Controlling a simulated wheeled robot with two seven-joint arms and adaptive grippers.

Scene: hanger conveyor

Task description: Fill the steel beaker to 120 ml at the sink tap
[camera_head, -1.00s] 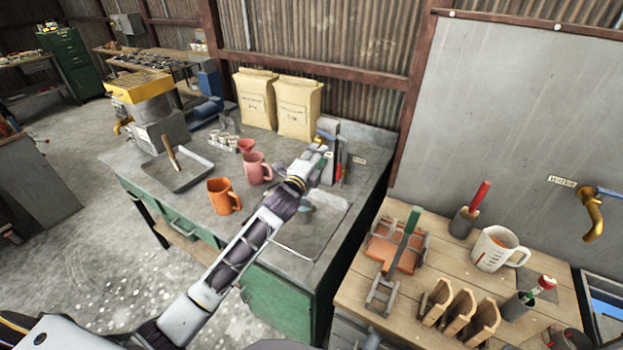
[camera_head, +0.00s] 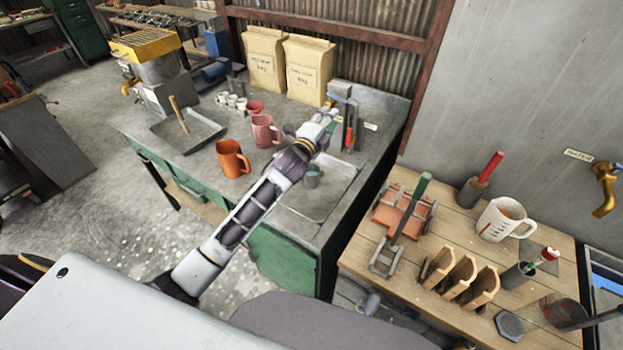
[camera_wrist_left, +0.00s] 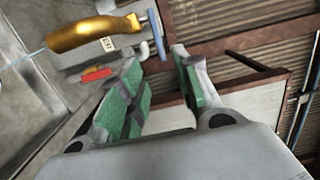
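The steel beaker (camera_head: 312,179) is a small grey cup that stands in the sink basin (camera_head: 335,190), below and partly beside my left forearm. My left gripper (camera_head: 328,116) is over the back of the sink, close to the tap. In the left wrist view, the tap's brass spout (camera_wrist_left: 92,33) and blue lever (camera_wrist_left: 153,34) lie just beyond the gripper's green-padded fingers (camera_wrist_left: 160,75). The fingers are apart with nothing between them. The lever's end is near the gap; I cannot tell if it touches. The water level in the beaker is too small to see. My right gripper is not in view.
An orange mug (camera_head: 231,160) and a pink mug (camera_head: 264,132) stand left of the sink. Two paper sacks (camera_head: 308,70) stand behind. A wooden bench (camera_head: 410,270) at the right holds a white jug (camera_head: 500,220), a tool rack and several pots. Another brass tap (camera_head: 605,190) is on the wall.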

